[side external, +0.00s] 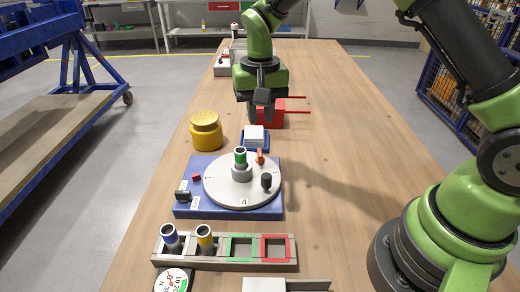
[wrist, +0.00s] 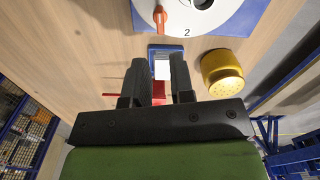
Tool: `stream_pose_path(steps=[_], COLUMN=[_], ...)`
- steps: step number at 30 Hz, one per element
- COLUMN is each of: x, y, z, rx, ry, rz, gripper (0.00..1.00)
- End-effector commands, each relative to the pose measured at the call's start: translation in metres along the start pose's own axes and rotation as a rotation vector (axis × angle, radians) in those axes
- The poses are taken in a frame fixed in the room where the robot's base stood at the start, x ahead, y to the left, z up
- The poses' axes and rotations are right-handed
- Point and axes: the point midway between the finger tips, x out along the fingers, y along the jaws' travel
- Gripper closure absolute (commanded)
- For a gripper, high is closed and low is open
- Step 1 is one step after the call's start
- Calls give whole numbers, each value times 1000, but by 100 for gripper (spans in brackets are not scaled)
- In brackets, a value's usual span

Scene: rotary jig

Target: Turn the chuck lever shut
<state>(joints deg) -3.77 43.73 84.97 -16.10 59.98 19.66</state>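The jig is a blue base (side external: 184,211) with a round white disc (side external: 218,192). At the disc's centre stands a grey chuck (side external: 242,173) with a green-banded cylinder (side external: 240,157) upright in it. An orange lever (side external: 260,157) sits on the disc beside the chuck, on its far right side; it also shows at the top of the wrist view (wrist: 160,17). My gripper (side external: 263,108) is beyond the jig, above the table and apart from the lever. In the wrist view its two dark fingers (wrist: 159,78) are spread with nothing held between them.
A white block in a blue holder (side external: 254,146) stands between jig and gripper. A red tray (side external: 270,117) lies beneath the gripper. A yellow can (side external: 206,131) stands left. A black knob (side external: 266,181) rises from the disc. A rack (side external: 228,266) holds two cylinders in front. The table's right is clear.

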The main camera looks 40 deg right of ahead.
Motion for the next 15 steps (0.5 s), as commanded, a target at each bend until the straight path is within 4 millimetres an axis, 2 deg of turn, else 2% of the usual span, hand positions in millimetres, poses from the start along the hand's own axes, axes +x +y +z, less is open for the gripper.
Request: stream_pose_path(steps=[3, 7, 15], x=[1, 12, 61], y=[0, 0, 0], z=[0, 0, 1], rx=[95, 118, 114], ry=[0, -4, -4], rz=[0, 3, 4], gripper=[78, 78, 78])
